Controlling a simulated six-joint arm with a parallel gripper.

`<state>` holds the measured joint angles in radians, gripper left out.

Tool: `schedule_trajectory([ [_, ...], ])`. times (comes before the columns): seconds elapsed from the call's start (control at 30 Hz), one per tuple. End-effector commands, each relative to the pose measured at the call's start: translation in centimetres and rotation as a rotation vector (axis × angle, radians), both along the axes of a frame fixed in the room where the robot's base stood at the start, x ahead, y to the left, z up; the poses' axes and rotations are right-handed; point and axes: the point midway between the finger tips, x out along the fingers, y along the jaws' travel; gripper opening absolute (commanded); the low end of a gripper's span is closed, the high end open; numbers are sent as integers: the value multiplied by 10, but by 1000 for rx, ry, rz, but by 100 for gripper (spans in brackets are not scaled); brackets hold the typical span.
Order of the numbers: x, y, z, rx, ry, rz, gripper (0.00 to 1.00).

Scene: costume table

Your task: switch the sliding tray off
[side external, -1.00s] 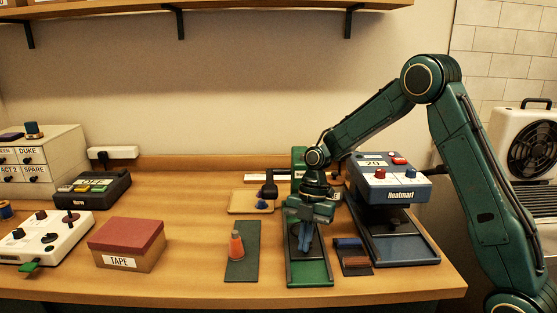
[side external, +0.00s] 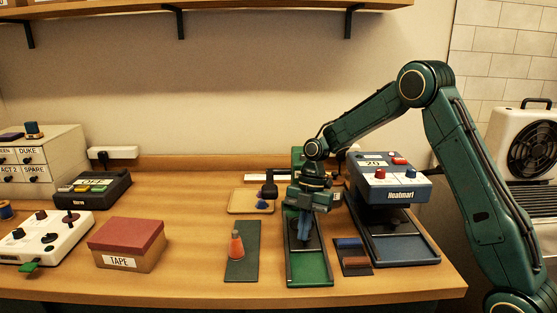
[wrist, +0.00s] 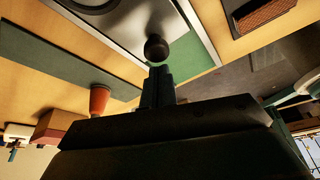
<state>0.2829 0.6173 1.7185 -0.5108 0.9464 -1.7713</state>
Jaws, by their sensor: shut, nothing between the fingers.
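The sliding tray (side external: 311,269) is a long green bed between dark rails near the table's front. My gripper (side external: 304,242) points down over it, with its fingers together and nothing between them. In the wrist view, my fingers (wrist: 158,82) are right beside a round black knob (wrist: 156,48) on the tray; I cannot tell whether they touch it. The gripper and wrist hide the middle and back of the tray in the side view.
A dark green mat (side external: 240,265) with an orange cone (side external: 237,246) lies to the left. A tape box (side external: 127,245) stands farther left.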

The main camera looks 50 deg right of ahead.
Motion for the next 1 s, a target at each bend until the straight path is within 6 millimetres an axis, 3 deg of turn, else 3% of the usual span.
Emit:
schedule_trajectory([
  [0.5,9,-26,71,-3,-4,-1,0],
  [1.0,14,-39,112,2,-1,-2,0],
])
